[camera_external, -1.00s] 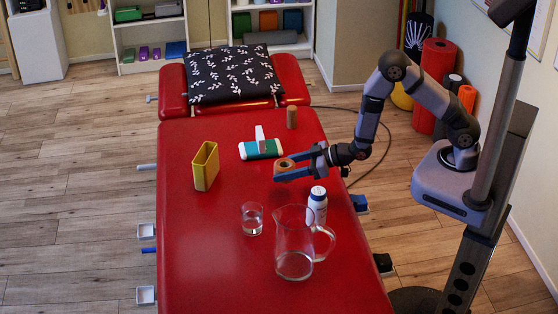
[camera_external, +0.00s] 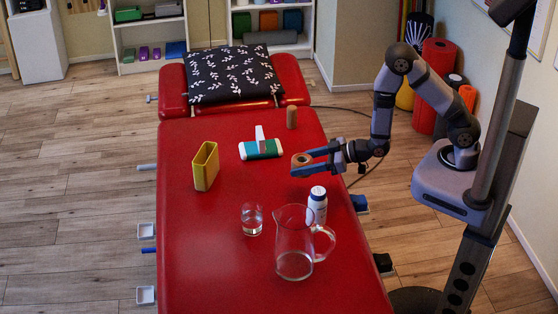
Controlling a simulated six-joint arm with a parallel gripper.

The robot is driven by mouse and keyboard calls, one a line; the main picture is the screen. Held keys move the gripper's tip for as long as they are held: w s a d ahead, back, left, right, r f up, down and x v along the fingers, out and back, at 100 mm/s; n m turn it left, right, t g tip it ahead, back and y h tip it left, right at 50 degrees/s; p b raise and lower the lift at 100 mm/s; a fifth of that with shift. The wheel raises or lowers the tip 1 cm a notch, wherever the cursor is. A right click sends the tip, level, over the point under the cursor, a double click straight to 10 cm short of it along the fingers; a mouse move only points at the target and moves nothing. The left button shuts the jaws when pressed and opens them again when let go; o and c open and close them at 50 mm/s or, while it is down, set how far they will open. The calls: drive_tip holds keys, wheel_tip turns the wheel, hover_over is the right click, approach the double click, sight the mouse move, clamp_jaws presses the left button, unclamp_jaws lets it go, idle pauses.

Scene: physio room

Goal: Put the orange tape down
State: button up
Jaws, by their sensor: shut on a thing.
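The orange tape (camera_external: 301,159) is a small roll between the blue fingers of my gripper (camera_external: 306,163). My gripper is shut on it, reaching in from the right over the red treatment table (camera_external: 225,265). The roll's hole faces up. I cannot tell from this view how high above the table it is. The fingers hide part of the roll.
Near my gripper stand a white bottle (camera_external: 317,205), a glass jug (camera_external: 293,245) and a glass of water (camera_external: 252,219). The table's front left is clear.

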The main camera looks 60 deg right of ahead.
hover_over(302, 193)
drive_tip(key=shift+w+a+f, duration=0.1)
drive_tip(key=shift+w+f, duration=0.05)
drive_tip(key=shift+f, duration=2.2)
drive_tip(key=shift+f, duration=0.15)
drive_tip(key=shift+f, duration=1.95)
drive_tip(key=shift+f, duration=0.1)
drive_tip(key=o, duration=1)
drive_tip(key=shift+o, duration=0.2)
drive_tip(key=shift+v, duration=3.85)
